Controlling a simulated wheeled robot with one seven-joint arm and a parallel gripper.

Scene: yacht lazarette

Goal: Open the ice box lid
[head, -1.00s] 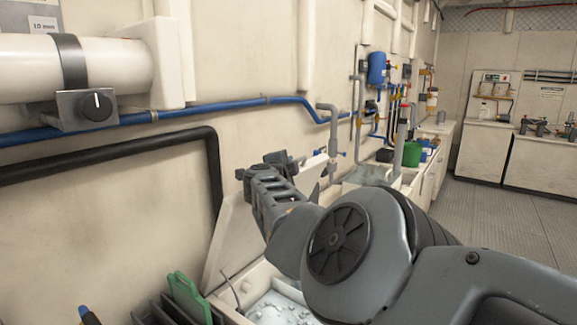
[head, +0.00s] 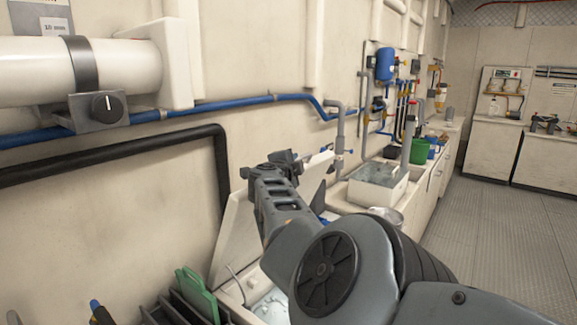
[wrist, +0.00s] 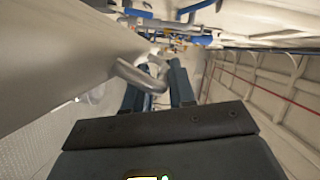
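The ice box lid (head: 238,228) is a pale panel standing steeply raised at the wall side of the ice box (head: 236,294), behind my arm in the head view. Pale ice shows in the box opening, partly covered by my arm. In the wrist view the lid (wrist: 55,60) fills the upper left, with a grey bar handle (wrist: 138,77) on its face. In the head view my arm hides the fingertips.
A black pipe (head: 110,148) and a blue pipe (head: 200,106) run along the left wall near the lid. A green board (head: 197,292) stands in a dark rack at the lower left. A sink basin (head: 378,190) stands beyond the ice box. Open floor (head: 490,240) lies to the right.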

